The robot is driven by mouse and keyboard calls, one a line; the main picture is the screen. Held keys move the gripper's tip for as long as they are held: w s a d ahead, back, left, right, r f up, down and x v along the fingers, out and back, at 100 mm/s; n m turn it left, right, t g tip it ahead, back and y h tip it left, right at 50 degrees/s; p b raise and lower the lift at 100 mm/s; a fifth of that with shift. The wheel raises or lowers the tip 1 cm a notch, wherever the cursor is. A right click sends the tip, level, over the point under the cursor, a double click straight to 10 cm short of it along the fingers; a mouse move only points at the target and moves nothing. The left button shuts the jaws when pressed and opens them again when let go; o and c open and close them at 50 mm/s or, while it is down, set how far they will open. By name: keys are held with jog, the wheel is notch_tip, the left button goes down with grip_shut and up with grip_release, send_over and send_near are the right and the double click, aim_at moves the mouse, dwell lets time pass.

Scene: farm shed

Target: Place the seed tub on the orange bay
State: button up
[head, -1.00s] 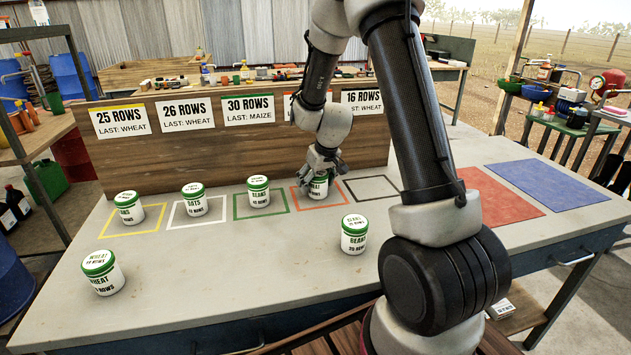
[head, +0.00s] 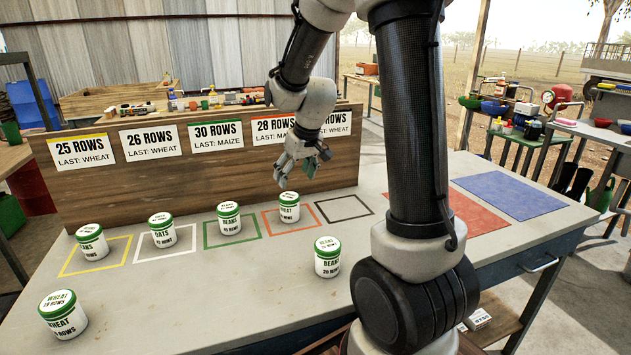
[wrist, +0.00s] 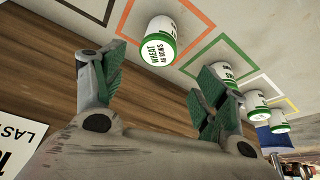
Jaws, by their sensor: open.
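A white seed tub with a green lid (head: 289,207) stands upright in the orange-outlined bay (head: 270,221). In the wrist view this tub (wrist: 160,42) reads WHEAT on its lid. My gripper (head: 303,176) is above and slightly right of the tub, apart from it, open and empty. Its green-padded fingers are spread in the wrist view (wrist: 165,85). Similar tubs stand in the yellow bay (head: 91,242), the white bay (head: 161,230) and the green bay (head: 229,217). A BEANS tub (head: 328,257) and a WHEAT tub (head: 62,314) stand outside the bays.
A wooden backboard (head: 200,175) with row signs rises behind the bays. The black bay (head: 344,208) is empty, as are the red mat (head: 462,211) and blue mat (head: 509,195) on the right. The bench's front middle (head: 200,300) is clear.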

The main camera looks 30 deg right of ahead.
jog(key=s+r, duration=0.3)
jog(key=s, duration=0.6)
jog(key=s+r, duration=0.4)
jog(key=s, duration=0.5)
jog(key=s+a+r+m, duration=0.1)
jog(key=s+r, duration=0.3)
jog(key=s, duration=0.6)
jog(key=shift+h, duration=0.3)
